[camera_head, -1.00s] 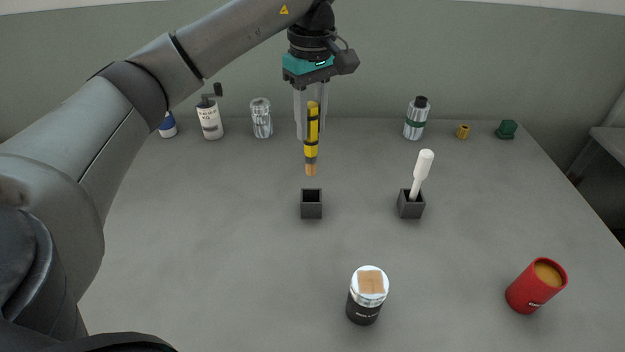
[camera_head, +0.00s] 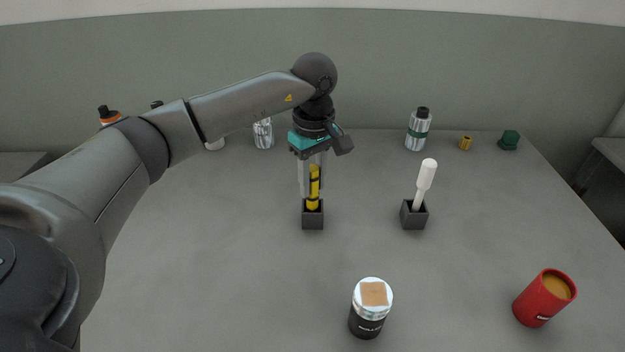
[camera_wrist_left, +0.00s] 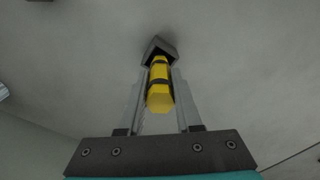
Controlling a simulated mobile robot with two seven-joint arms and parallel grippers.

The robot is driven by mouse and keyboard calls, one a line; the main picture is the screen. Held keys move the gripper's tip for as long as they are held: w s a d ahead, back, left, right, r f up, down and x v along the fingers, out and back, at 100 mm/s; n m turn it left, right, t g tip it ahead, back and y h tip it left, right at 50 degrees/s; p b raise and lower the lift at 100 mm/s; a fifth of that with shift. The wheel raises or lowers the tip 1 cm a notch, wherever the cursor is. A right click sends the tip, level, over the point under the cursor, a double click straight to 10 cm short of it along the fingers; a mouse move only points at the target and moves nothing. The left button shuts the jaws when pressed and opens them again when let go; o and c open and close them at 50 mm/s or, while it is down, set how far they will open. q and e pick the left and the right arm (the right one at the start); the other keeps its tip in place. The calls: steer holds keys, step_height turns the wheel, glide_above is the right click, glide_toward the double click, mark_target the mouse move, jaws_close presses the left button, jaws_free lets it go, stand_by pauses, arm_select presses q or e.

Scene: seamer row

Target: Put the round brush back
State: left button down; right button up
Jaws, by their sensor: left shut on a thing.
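The round brush (camera_head: 314,183) has a yellow handle with black bands and stands upright. Its lower end is inside the left dark square holder (camera_head: 313,221), so its tip is hidden. My left gripper (camera_head: 313,192) points down just above this holder and is shut on the brush handle. The left wrist view shows the yellow handle (camera_wrist_left: 159,92) between the two fingers (camera_wrist_left: 158,105), with the holder (camera_wrist_left: 157,46) around its far end. My right gripper is not in view.
A second dark holder (camera_head: 413,219) with a white-handled tool (camera_head: 426,176) stands to the right. A jar with a tan square on its lid (camera_head: 370,308) and a red cup (camera_head: 544,298) are in front. Cans (camera_head: 417,130) and small parts line the back.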

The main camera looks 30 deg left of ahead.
arm_select(q)
steer(key=shift+f, duration=0.1)
steer(key=c, duration=1)
jaws_free()
steer(key=shift+c, duration=0.2)
steer(key=o, duration=0.4)
steer(key=shift+o, duration=0.2)
steer(key=shift+r, duration=0.25)
step_height(320, 180, up, 12)
steer(key=shift+d+f+p, duration=0.1)
steer(key=shift+p, duration=0.65)
